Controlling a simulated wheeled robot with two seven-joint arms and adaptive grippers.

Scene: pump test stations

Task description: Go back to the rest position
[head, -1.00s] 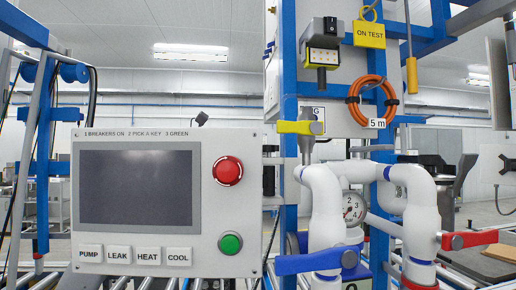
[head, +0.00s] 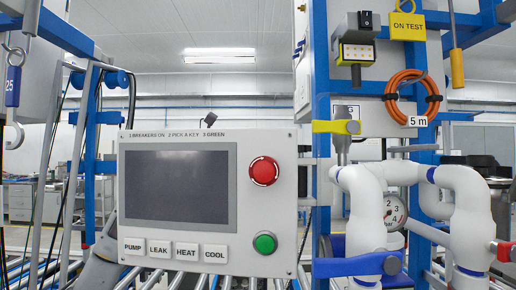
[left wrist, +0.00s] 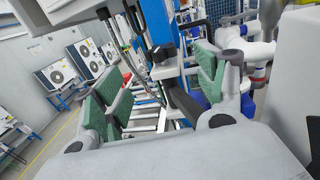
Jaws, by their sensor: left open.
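My left gripper (left wrist: 160,88) shows in the left wrist view, with green-padded fingers spread wide apart and nothing visible held between them. Blue frame posts and metal rollers show beyond it. In the head view neither gripper can be made out; a grey rounded part at the lower left, behind the panel, looks like my left arm. My right gripper is not in view. The control panel (head: 275,215) stands in the middle, with a dark screen (head: 176,185), a red button (head: 264,171), a green button (head: 264,243) and keys marked PUMP, LEAK, HEAT and COOL.
White pipes (head: 365,205) with a blue lever (head: 350,266), a yellow lever (head: 336,127) and a gauge (head: 394,211) stand right of the panel. An orange coil (head: 389,98) and an ON TEST tag (head: 407,27) hang above. Rollers run below the panel.

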